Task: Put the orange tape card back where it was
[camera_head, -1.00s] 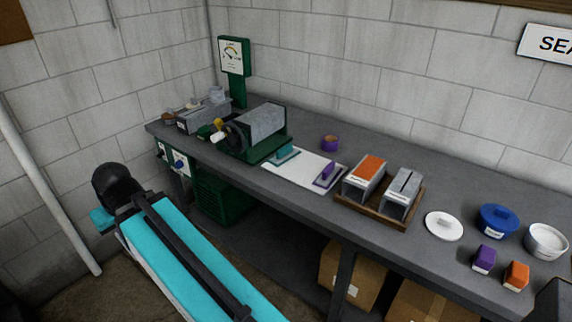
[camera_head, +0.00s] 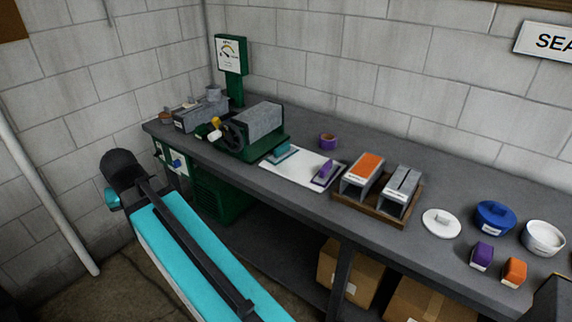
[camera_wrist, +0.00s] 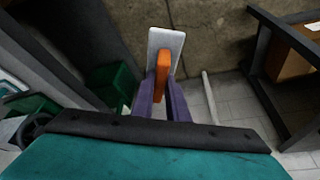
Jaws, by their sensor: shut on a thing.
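The orange tape card (camera_wrist: 161,66) is in my gripper (camera_wrist: 163,92) in the wrist view: an orange grip on a pale grey plate. The two dark purple fingers are shut on the orange grip. The card is over the floor, off the bench. In the head view, a white board (camera_head: 300,168) lies on the bench with a teal-gripped piece (camera_head: 281,153) and a purple-gripped piece (camera_head: 325,171) on it. Between them a bare white stretch shows. My gripper and the held card are out of the head view.
Right of the board, a wooden tray (camera_head: 377,213) holds two grey boxes, one orange-topped (camera_head: 367,164). A purple tape roll (camera_head: 328,141) stands behind the board. A green machine (camera_head: 250,130) stands left. Cartons (camera_head: 349,274) sit below the bench.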

